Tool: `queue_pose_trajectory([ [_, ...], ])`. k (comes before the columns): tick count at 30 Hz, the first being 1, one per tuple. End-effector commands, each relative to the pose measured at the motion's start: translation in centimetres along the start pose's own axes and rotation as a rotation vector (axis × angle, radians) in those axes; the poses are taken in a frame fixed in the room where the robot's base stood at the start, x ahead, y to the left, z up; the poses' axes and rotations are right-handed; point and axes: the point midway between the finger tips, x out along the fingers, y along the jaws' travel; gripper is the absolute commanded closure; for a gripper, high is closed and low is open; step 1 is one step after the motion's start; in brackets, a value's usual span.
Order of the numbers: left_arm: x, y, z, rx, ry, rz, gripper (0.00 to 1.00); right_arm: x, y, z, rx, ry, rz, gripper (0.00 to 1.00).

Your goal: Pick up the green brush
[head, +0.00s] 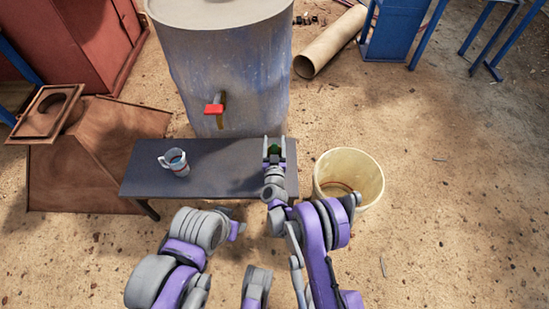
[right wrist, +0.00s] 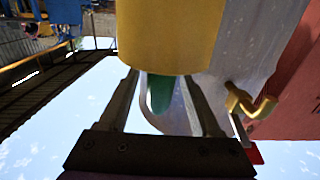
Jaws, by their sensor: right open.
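The green brush (head: 275,149) shows as a small green patch at the right end of the dark bench. My right gripper (head: 274,148) is open, its two fingers on either side of that patch. In the right wrist view, the green part (right wrist: 161,93) stands between the two fingers (right wrist: 164,100), with gaps visible beside it. A broad yellow block (right wrist: 170,38) crosses the fingertips there; I cannot tell whether it belongs to the brush. Much of the brush is hidden. My left arm folds in at the lower left; its gripper does not show.
The bench (head: 225,155) holds a grey mug (head: 177,166) to the left. A pale yellow bucket (head: 362,170) stands right of the bench. A large metal drum (head: 225,75) with a red-handled tap (head: 215,109) stands behind. Bare ground lies to the right.

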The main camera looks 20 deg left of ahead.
Motion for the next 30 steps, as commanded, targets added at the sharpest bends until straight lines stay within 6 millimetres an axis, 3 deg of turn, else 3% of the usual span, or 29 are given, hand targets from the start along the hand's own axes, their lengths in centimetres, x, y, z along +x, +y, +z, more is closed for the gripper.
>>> queue_pose_trajectory([
  [3, 0.12, 0.0, 0.03, 0.0, 0.0, 0.0, 0.5, 0.92, 0.04, 0.02, 0.0, 0.0, 0.0, 0.35],
  [10, 0.1, 0.0, 0.02, 0.0, 0.0, 0.0, 0.5, 1.01, 0.05, -0.04, 0.0, 0.0, 0.0, 0.35],
  [21, 0.1, 0.0, 0.02, 0.0, 0.0, 0.0, 0.5, 0.99, 0.05, -0.03, 0.0, 0.0, 0.0, 1.0],
  [30, 0.1, 0.0, 0.03, 0.0, 0.0, 0.0, 0.5, 0.99, 0.05, -0.04, 0.0, 0.0, 0.0, 1.0],
])
